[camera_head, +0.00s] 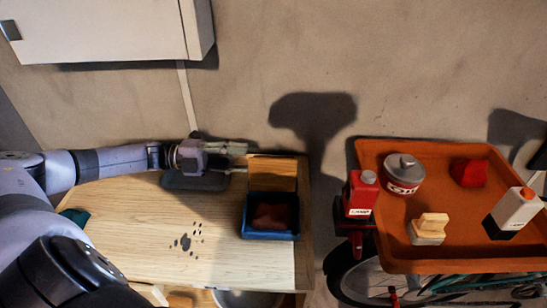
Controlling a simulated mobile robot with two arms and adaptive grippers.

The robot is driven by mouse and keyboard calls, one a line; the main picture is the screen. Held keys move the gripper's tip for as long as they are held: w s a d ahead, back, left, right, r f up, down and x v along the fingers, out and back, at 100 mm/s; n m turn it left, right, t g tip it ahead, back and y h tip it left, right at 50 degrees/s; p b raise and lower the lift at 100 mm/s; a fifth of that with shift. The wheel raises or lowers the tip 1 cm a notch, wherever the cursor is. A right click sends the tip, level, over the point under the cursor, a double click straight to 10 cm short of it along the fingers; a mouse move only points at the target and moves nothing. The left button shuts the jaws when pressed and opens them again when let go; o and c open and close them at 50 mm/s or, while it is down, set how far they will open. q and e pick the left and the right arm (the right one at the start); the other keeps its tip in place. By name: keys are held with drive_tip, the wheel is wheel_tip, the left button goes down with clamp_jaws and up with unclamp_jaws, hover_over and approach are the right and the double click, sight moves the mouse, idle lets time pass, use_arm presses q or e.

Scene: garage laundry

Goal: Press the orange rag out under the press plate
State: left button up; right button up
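A rag (270,216), dark reddish-orange in the shade, lies bunched in a blue tray (269,237) at the right end of the wooden bench. A wooden board (272,171), which looks like the press plate, stands raised behind the tray and does not cover the rag. My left gripper (244,157) reaches in from the left, just left of the board's upper part. Its fingers look apart with nothing between them; I cannot tell whether they touch the board. My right gripper is not in view.
The bench top (140,220) is mostly clear, with dark spots (188,238) left of the tray. A dark flat pad (195,181) lies below my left gripper. To the right, an orange tray (400,240) holds a tin, a bottle, a brush and other items. A white cabinet (100,30) hangs above.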

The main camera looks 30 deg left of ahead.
sight(273, 160)
use_arm(q)
drive_tip(key=p+x, duration=0.1)
drive_tip(key=x, duration=0.8)
drive_tip(key=shift+d, duration=0.15)
drive_tip(key=shift+c, duration=0.3)
clamp_jaws()
